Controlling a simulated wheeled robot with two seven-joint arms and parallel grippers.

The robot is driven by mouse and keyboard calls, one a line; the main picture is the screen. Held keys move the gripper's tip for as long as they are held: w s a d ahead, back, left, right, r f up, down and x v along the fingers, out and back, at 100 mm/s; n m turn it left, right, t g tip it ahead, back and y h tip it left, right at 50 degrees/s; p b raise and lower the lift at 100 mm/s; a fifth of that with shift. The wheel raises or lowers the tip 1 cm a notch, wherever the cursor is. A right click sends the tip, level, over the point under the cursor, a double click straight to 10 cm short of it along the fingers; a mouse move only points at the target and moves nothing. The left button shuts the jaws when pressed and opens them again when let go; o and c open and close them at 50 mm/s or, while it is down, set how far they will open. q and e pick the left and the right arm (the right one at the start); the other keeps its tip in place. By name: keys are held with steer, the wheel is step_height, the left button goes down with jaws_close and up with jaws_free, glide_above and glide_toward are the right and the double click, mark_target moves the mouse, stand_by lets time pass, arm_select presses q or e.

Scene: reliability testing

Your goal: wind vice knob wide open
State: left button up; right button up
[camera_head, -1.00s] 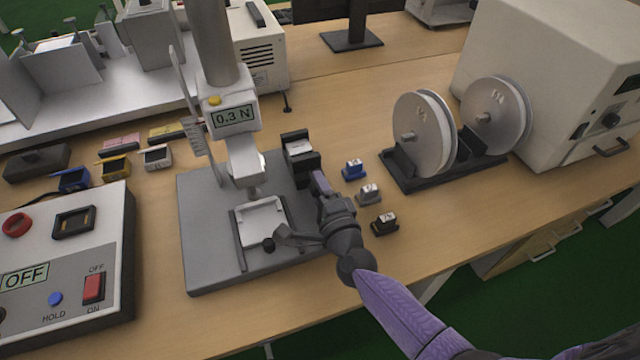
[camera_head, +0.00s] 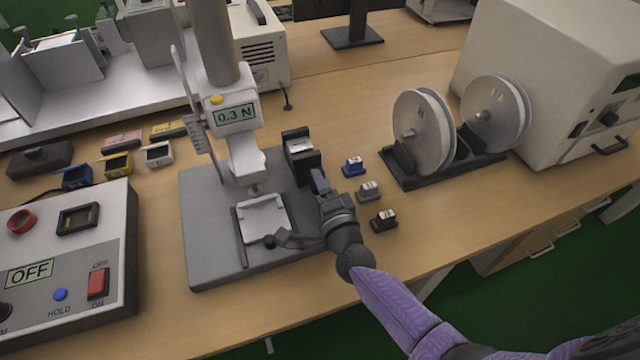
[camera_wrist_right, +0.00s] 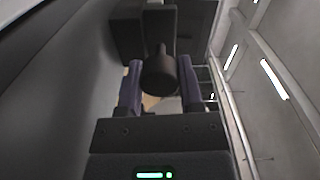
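The black vice (camera_head: 301,150) stands on the grey base plate of the force tester, right of its column. My right gripper (camera_head: 318,180) is at the vice's near side, its arm coming in from the lower right. In the right wrist view, a dark round knob (camera_wrist_right: 160,76) on a short shaft sits between the two purple fingers of my right gripper (camera_wrist_right: 160,90). The fingers are apart, with a gap showing on each side of the knob. In the head view the knob is hidden by the gripper. My left gripper is not in view.
The force tester (camera_head: 232,115) reads 0.3 N, with a white plate (camera_head: 263,218) below its head. Small blue, grey and black blocks (camera_head: 368,191) stand just right of my gripper. A spool stand (camera_head: 440,170) is farther right. A control box (camera_head: 65,265) is at the left.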

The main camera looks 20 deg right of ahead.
steer(key=o, duration=0.4)
steer(key=shift+a, duration=0.1)
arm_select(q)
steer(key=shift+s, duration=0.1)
arm_select(e)
steer(key=shift+o, duration=0.2)
steer(key=shift+s, duration=0.25)
steer(key=s+p, duration=0.1)
steer(key=s, duration=0.3)
steer(key=s+p, duration=0.1)
steer(key=s, duration=0.4)
steer(key=shift+d+r, duration=0.15)
steer(key=shift+d, duration=0.05)
steer(key=shift+s, duration=0.2)
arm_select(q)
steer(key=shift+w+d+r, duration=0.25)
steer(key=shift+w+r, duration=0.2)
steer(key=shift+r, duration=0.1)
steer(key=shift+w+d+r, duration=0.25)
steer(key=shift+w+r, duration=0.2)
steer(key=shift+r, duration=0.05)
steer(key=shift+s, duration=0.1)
